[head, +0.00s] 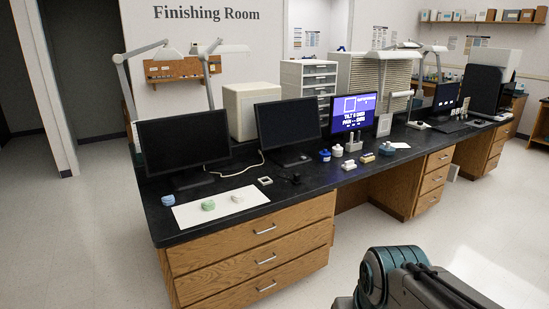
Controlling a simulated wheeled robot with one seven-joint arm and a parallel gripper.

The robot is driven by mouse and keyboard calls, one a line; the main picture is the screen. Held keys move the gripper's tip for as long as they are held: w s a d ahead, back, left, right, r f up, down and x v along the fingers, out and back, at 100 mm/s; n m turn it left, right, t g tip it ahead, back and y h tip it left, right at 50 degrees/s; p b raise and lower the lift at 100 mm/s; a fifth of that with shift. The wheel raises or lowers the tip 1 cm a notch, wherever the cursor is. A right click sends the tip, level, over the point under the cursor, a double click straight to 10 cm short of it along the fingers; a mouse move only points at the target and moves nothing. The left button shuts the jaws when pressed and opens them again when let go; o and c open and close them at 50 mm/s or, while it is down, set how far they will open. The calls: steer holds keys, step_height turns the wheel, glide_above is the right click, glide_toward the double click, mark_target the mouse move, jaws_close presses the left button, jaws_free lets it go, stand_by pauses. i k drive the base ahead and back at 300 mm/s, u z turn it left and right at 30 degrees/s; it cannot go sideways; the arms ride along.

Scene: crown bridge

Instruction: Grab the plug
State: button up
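A thin white cable (236,173) lies on the black countertop between the left and middle monitors. No plug can be made out with certainty at this size. A small white square piece (265,181) lies near the cable, and a small dark object (296,178) lies right of it; I cannot tell whether either is the plug. My teal and grey arm shows at the bottom right, over the floor and apart from the bench. My gripper's fingers are not in view.
The black countertop (300,198) sits on wooden drawers (265,255). A white sheet (187,215) holds small green and white pieces. Dark monitors (183,140) stand behind, with a lit screen (353,113) farther right. Small bottles and blocks sit before it. The floor (345,240) in front is clear.

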mark_target(296, 181)
steer(key=z, duration=0.2)
steer(key=i, duration=2.75)
steer(key=u, duration=0.1)
